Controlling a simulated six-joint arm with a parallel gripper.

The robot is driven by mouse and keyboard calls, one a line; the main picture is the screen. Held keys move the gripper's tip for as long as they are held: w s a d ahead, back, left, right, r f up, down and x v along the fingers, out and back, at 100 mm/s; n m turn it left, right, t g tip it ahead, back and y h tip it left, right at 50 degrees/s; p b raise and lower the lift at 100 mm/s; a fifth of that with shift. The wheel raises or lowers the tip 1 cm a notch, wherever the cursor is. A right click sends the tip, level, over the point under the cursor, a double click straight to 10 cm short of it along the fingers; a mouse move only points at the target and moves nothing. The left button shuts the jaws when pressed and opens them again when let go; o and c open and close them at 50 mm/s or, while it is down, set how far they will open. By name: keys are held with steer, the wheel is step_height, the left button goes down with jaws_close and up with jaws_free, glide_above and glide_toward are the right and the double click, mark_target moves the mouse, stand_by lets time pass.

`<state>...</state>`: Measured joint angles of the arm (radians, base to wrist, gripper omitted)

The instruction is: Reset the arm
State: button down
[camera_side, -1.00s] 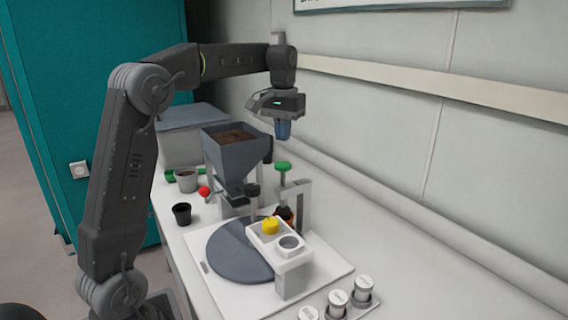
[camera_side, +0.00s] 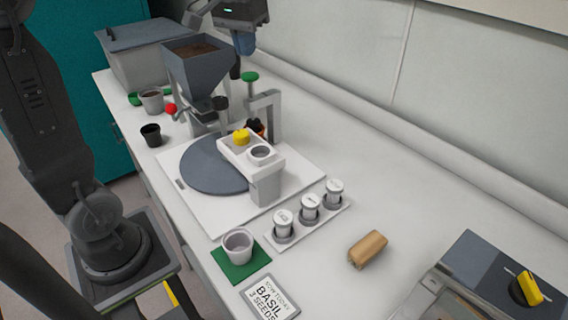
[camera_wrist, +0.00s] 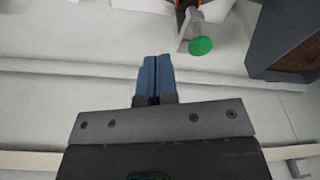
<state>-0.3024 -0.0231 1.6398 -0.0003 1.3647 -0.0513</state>
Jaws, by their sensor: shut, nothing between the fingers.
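My gripper (camera_side: 244,42) is at the top of the side view, raised behind the soil hopper and near the back wall. Its blue fingers point down and hold nothing. In the wrist view the two blue fingers of my gripper (camera_wrist: 155,78) lie side by side, pressed together. My arm rises at the left of the side view, and its upper part is cut off by the top edge.
Several vials, a pot (camera_side: 237,244) on a green mat and a tan block (camera_side: 367,249) lie nearer.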

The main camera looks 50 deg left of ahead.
steer(key=s+d+f+m+t, duration=0.2)
steer(key=s+d+f, duration=0.2)
steer(key=s, duration=0.4)
steer(key=s+d+f+m+t, duration=0.1)
steer(key=s+d+f+m, duration=0.1)
steer(key=s+d+f, duration=0.3)
steer(key=s+d, duration=0.2)
steer(key=s, duration=0.1)
steer(key=shift+s+t+h, duration=0.2)
steer(key=shift+t+h, duration=0.1)
steer(key=shift+t, duration=0.1)
